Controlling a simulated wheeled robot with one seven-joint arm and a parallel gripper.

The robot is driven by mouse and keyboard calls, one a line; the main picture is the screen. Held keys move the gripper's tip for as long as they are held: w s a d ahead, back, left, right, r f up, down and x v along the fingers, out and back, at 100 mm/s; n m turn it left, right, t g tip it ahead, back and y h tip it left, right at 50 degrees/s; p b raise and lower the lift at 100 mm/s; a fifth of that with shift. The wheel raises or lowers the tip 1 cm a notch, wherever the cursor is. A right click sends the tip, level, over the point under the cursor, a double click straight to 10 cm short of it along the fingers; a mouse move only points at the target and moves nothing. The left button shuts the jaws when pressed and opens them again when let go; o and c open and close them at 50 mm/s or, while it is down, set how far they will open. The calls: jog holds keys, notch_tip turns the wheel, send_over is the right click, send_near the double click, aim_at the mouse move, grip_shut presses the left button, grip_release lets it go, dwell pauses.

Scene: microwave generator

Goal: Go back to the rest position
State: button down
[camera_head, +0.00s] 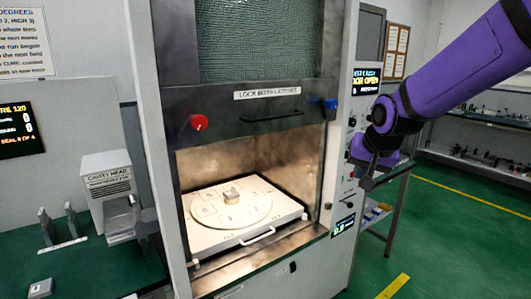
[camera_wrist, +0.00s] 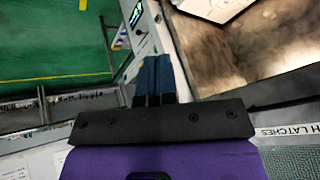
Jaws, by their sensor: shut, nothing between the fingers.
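My purple arm comes in from the upper right in the head view. My gripper (camera_head: 366,180) hangs in front of the right edge of the microwave cabinet (camera_head: 340,130), near its control panel. In the wrist view my gripper (camera_wrist: 152,62) shows two blue fingers pressed together, with nothing between them. The cabinet's door panel (camera_head: 221,118) is raised, and the cavity below it is open. Inside, a small pale block (camera_head: 231,191) sits on a round turntable (camera_head: 213,213) on a white tray (camera_head: 206,240) with a front handle.
A red knob (camera_head: 199,122) and a blue knob (camera_head: 331,104) flank the door panel. A display (camera_head: 365,82) reads partly "DOOR OPEN". A bench with a grey dispenser-like unit (camera_head: 108,185) stands left. Green floor is free at the right; shelving (camera_head: 480,150) stands behind.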

jog(key=s+d+r+n, duration=0.1)
jog(key=s+d+r, duration=0.2)
jog(key=s, duration=1.1)
jog(key=s+d+r+n+g+h, duration=0.1)
jog(key=s+d+r+n, duration=0.1)
jog(key=s, duration=1.2)
jog(key=shift+d+r, duration=0.6)
jog(key=shift+d, duration=0.75)
